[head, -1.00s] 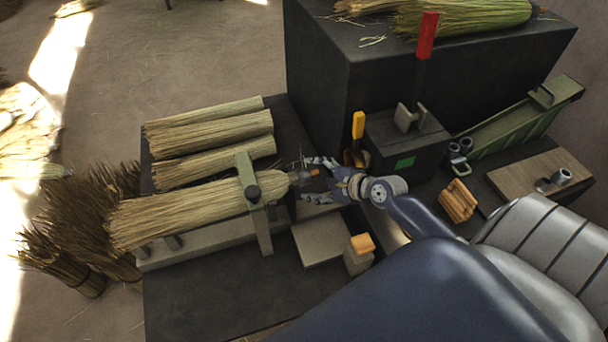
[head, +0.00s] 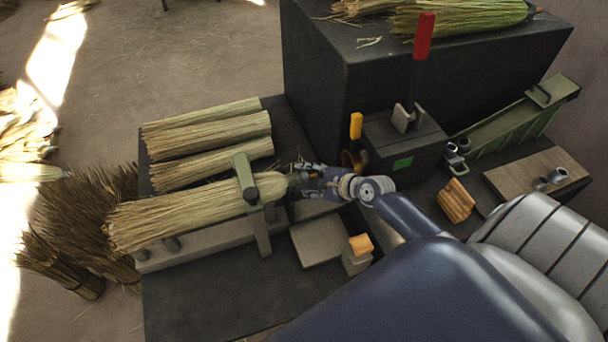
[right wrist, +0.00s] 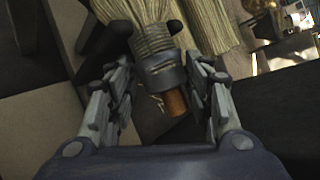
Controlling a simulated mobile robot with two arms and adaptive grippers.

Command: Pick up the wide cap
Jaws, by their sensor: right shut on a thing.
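My right gripper (head: 308,182) is at the right end of the clamped straw bundle (head: 170,210), shut around its bound neck. In the right wrist view, a dark grey cap (right wrist: 161,77) sits on this neck between the fingers of my right gripper (right wrist: 160,85). A brown handle stub (right wrist: 175,103) sticks out of it towards the palm. Ribbed winding (right wrist: 153,43) shows just beyond the cap. I take this cap for the wide one, though its size is hard to judge. The cap is hidden by the fingers in the head view. My left gripper is not in view.
A green clamp (head: 245,180) crosses the bundle. Several loose bundles (head: 210,135) lie behind it. A dark box (head: 395,145) with a red-handled lever (head: 425,37) stands right of the gripper.

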